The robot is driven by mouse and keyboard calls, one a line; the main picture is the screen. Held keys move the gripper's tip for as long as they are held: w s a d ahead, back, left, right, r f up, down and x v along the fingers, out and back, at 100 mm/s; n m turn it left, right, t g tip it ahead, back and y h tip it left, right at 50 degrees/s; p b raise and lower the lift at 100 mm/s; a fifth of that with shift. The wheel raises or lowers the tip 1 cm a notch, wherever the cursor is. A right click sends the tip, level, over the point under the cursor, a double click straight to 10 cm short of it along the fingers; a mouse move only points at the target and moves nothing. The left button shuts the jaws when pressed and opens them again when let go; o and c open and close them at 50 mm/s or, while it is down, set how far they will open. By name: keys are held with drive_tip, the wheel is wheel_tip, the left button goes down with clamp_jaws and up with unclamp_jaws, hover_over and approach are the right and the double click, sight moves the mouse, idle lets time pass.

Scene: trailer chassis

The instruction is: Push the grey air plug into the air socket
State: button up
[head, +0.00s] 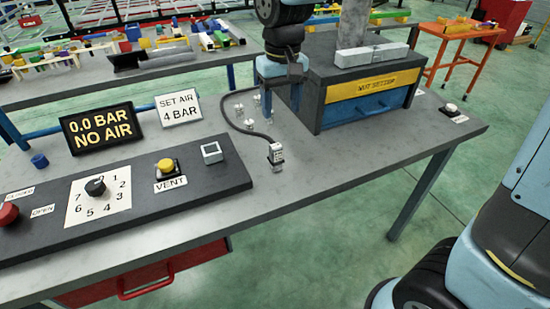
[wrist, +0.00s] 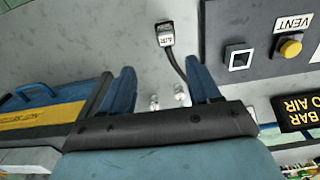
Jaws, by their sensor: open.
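A small grey block with a white label, which looks like the air plug (head: 276,154), rests on the grey bench right of the control panel. A dark hose runs from it toward the back. In the wrist view the plug (wrist: 165,37) is ahead of and between the fingers, clear of them. A white-framed square with a dark centre (head: 211,152) is on the panel, also in the wrist view (wrist: 240,60); I cannot tell whether it is the air socket. My gripper (head: 282,98) is open and empty, behind the plug; its two blue fingers (wrist: 163,82) are apart.
A grey cabinet with a yellow and blue front (head: 375,98) stands right of my gripper. Small clear fittings (head: 239,107) stand near the hose. The panel carries a yellow vent button (head: 166,166) and a dial (head: 95,187). A display (head: 101,130) reads 0.0 BAR NO AIR.

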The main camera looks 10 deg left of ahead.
sight(276, 146)
drive_tip(key=f, duration=0.3)
drive_tip(key=a+f, duration=0.1)
drive_tip(key=f, duration=0.5)
drive_tip(key=shift+s+a+f, duration=0.1)
drive_tip(key=shift+s+a, duration=0.05)
drive_tip(key=shift+s+f, duration=0.1)
drive_tip(key=shift+f, duration=2.6)
drive_tip(key=c, duration=1.1)
drive_tip(key=shift+r, duration=0.15)
drive_tip(key=shift+c, duration=0.2)
